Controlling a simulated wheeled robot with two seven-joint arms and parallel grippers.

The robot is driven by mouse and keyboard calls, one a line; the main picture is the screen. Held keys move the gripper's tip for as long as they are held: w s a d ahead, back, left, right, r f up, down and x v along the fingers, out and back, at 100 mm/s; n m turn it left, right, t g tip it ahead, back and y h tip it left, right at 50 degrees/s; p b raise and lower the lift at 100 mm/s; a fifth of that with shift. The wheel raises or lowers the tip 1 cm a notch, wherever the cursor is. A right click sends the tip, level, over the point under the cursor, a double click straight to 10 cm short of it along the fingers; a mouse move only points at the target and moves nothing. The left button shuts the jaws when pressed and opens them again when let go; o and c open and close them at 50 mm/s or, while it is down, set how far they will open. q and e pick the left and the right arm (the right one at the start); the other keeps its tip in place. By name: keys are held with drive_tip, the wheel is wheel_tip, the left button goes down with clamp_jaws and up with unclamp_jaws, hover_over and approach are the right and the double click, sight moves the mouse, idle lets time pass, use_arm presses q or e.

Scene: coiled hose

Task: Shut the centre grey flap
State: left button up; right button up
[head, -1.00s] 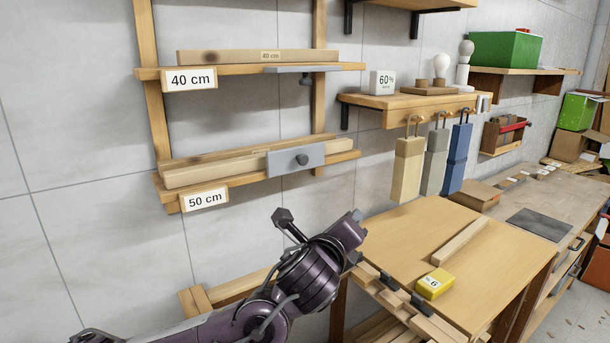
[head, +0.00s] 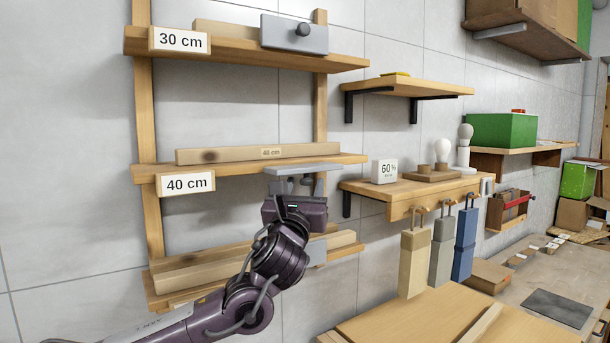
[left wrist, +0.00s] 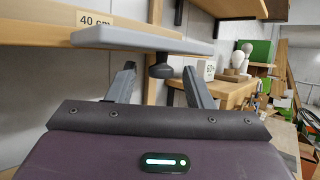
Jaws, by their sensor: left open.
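The centre grey flap (head: 325,167) juts out level from the 40 cm shelf, its dark knob pointing down. In the left wrist view the flap (left wrist: 135,41) is seen close, nearly edge-on, with its knob (left wrist: 161,69) beneath. My left gripper (head: 299,186) is just below the flap, fingers pointing up. In the left wrist view its open fingers (left wrist: 158,86) stand to either side of the knob, with gaps; contact cannot be told. My right gripper is not in view.
The 30 cm shelf above has an upright grey flap (head: 288,36). The 50 cm level's grey flap (head: 319,252) is mostly hidden by my left arm. A wooden shelf (head: 400,196) with bulbs and hanging coloured blocks stands right. A workbench (head: 400,322) is below.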

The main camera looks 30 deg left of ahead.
use_arm(q)
drive_tip(key=shift+w+a+r, duration=0.1)
drive_tip(key=shift+w+r, duration=0.05)
drive_tip(key=shift+w, duration=0.25)
drive_tip(key=shift+c, duration=0.5)
